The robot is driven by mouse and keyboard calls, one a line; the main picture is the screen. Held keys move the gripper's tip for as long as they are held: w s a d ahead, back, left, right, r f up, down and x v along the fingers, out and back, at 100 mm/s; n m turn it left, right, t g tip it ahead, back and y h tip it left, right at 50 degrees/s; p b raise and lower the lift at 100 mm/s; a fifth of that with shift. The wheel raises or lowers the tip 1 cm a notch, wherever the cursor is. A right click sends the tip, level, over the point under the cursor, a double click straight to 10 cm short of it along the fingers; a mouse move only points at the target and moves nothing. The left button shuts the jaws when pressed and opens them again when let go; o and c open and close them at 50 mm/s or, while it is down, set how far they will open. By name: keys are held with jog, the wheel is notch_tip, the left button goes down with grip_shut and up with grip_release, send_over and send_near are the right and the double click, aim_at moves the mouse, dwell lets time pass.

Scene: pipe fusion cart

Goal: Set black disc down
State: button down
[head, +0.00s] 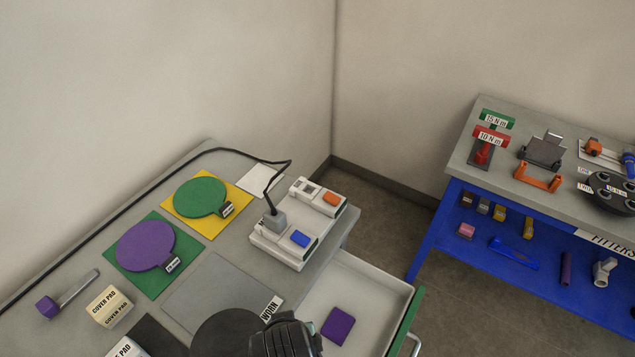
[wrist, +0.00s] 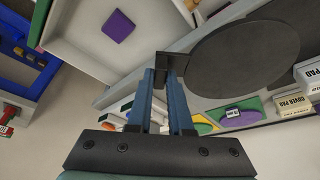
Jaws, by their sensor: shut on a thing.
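In the wrist view the disc (wrist: 258,55) extends to the right of my gripper (wrist: 161,76). The blue fingers are shut on the disc's small dark tab (wrist: 173,64). My gripper (head: 287,340) appears in the head view as a dark shape right of the disc. Its fingertips are hidden there. I cannot tell how high the disc is above the cart top.
A purple disc (head: 146,244) lies on a green mat, and a green disc (head: 200,197) on a yellow mat. A black mat (head: 150,338) lies at lower left, near cover pad boxes (head: 109,306). An open drawer (head: 368,288) holds a purple square pad (head: 338,326). A white device (head: 292,240) stands behind it.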

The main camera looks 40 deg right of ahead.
jog(key=s+d+m+g+h+b, duration=0.1)
jog(key=s+d+m+b, duration=0.1)
jog(key=s+d+m, duration=0.4)
jog(key=s+d+m+g+h+b, duration=0.1)
jog(key=s+d+m+b, duration=0.15)
jog(key=d, duration=0.55)
notch_tip(320, 180, down, 14)
jog(key=shift+s+a+f, duration=0.1)
jog(key=shift+s, duration=0.05)
send_over(361, 344)
jog(key=shift+w, duration=0.2)
jog(key=shift+s+f, duration=0.15)
jog(key=shift+f, duration=0.4)
jog(key=shift+f, duration=0.1)
jog(key=shift+f, duration=0.55)
